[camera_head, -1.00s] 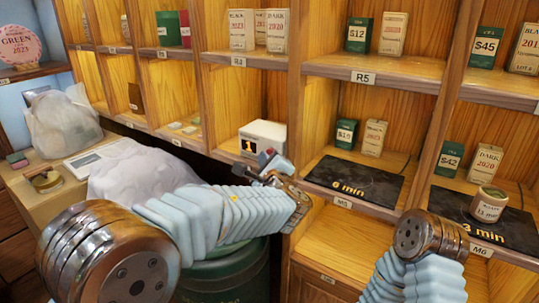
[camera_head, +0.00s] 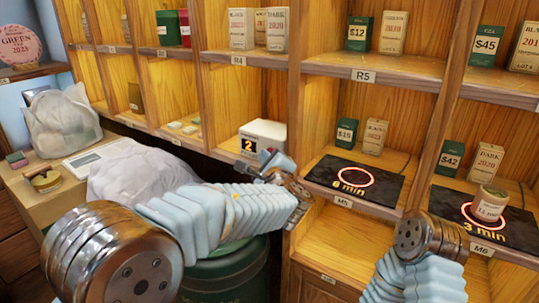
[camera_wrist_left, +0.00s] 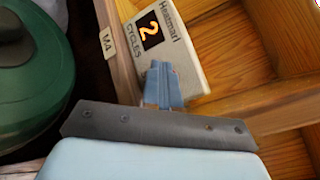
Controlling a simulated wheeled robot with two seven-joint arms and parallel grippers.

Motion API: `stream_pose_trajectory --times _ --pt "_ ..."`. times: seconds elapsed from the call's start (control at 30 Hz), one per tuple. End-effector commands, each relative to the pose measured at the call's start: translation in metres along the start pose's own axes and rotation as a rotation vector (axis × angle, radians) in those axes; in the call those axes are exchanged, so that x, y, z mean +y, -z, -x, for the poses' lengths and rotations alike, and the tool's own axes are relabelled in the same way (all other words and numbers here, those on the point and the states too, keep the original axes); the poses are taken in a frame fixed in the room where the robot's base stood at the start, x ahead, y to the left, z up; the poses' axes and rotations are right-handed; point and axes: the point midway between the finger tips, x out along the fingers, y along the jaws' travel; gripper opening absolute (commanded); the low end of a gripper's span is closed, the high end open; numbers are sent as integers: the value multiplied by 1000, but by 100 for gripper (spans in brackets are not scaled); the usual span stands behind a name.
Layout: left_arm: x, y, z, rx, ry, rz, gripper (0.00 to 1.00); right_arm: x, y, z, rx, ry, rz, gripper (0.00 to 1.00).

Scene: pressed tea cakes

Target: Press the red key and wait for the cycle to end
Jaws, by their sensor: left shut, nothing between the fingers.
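A white box (camera_head: 264,136) stands on the shelf at M4, with an orange "2" on its dark display. In the left wrist view the box (camera_wrist_left: 183,62) reads "Heatmat" and "CYCLES". My left gripper (camera_head: 268,157) is shut and empty at the front of the box; its blue fingers (camera_wrist_left: 161,84) overlap the box face in the wrist view. I cannot see the red key, nor tell whether the fingers touch it. A dark mat (camera_head: 340,174) marked "6 min" and another (camera_head: 511,233) marked "3 min" each show a glowing red ring. My right gripper is not in view.
A round tin (camera_head: 489,204) stands on the "3 min" mat. Boxed teas (camera_head: 374,136) stand behind the mats. Wooden dividers flank each compartment. A cloth-covered heap (camera_head: 140,172) and a green drum (camera_head: 235,270) are at lower left.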

Motion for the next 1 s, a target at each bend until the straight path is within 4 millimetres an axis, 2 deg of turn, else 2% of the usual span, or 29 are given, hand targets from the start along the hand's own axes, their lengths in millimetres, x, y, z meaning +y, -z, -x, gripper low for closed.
stream_pose_trajectory --times 0.13,0.5,0.8,1.0 --pt "4 -1 4 0 1 2 0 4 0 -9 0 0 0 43" --pt "6 -4 8 0 1 1 0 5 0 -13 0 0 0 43" --pt "25 -19 30 0 1 3 0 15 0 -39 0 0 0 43" --pt "33 -30 44 -1 1 2 0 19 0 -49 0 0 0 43"
